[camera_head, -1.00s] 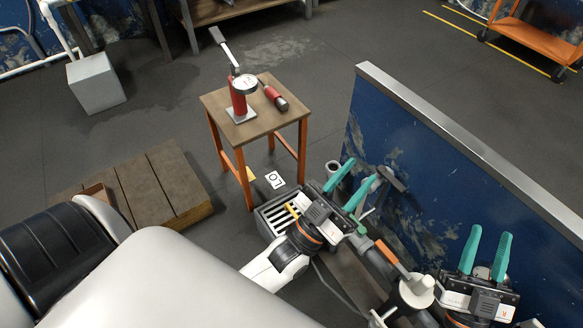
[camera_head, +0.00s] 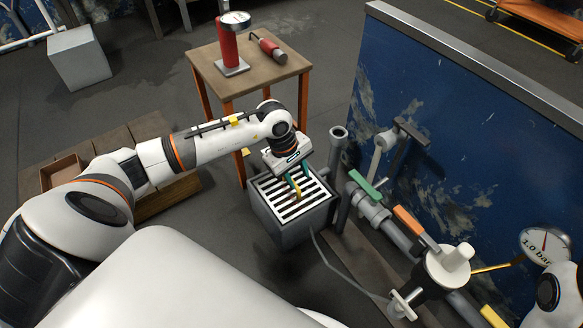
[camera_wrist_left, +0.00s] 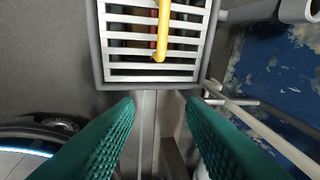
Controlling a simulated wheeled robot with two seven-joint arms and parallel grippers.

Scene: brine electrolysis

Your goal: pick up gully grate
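The gully grate (camera_head: 284,205) is a pale slatted grid with a yellow handle (camera_head: 298,192), lying on top of a grey box (camera_head: 276,228) in the head view. In the left wrist view the grate (camera_wrist_left: 120,55) is at the top, and its yellow handle (camera_wrist_left: 162,35) runs down across the slats. My left gripper (camera_head: 297,184) is over the grate, pointing down, with its teal fingers close to the handle. The wrist view shows the fingers apart with nothing between them, and the handle ahead of the tips. Whether a finger touches the handle cannot be told.
A grey upright pipe (camera_head: 336,150) stands right beside the box. Pipework with a green lever (camera_head: 368,191) and an orange lever (camera_head: 408,221) lies along the blue wall (camera_head: 470,130). A wooden table (camera_head: 265,75) with a red tool stands behind. A hose runs over the floor in front.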

